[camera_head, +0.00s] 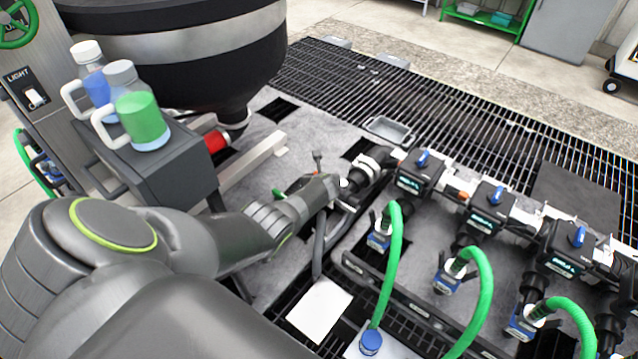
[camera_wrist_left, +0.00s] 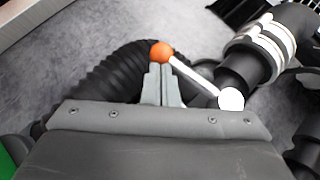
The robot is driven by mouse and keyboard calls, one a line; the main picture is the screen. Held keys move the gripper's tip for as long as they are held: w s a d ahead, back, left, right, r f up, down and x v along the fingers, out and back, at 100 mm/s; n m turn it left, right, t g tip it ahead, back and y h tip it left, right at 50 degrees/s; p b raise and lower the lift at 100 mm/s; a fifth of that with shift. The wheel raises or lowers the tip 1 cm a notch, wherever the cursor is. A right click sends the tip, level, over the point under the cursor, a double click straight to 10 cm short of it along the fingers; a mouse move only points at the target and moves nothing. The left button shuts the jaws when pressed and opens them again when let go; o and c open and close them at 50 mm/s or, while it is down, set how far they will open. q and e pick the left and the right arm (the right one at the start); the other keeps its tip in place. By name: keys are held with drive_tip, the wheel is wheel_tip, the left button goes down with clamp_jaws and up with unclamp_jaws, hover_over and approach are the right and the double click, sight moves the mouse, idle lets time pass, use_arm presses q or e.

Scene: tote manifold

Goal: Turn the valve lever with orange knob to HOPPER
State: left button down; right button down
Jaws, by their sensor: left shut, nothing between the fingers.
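The valve lever (camera_wrist_left: 195,75) is a white rod with an orange knob (camera_wrist_left: 162,52) on its end. It runs from the knob down right to a round white pivot (camera_wrist_left: 231,99) beside a black pipe fitting. My left gripper (camera_wrist_left: 161,72) is shut and empty, its fingertips right at the near side of the knob; whether they touch it I cannot tell. In the head view my left arm reaches in from the left to the pipe end of the manifold, and it hides the knob. No HOPPER label is readable. My right gripper is not in view.
A black ribbed hose (camera_wrist_left: 110,82) curves behind the knob. A pipe with white clamps (camera_wrist_left: 262,45) stands at the right. In the head view, a large hopper (camera_head: 180,60) stands behind my arm. A cart with two jugs (camera_head: 140,115) is at the left; valves with green hoses (camera_head: 392,260) fill the right.

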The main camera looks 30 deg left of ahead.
use_arm(q)
drive_tip(key=shift+w+a, duration=0.15)
drive_tip(key=shift+w, duration=0.25)
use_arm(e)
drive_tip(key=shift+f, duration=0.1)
use_arm(q)
drive_tip(key=shift+w, duration=0.1)
idle(0.4)
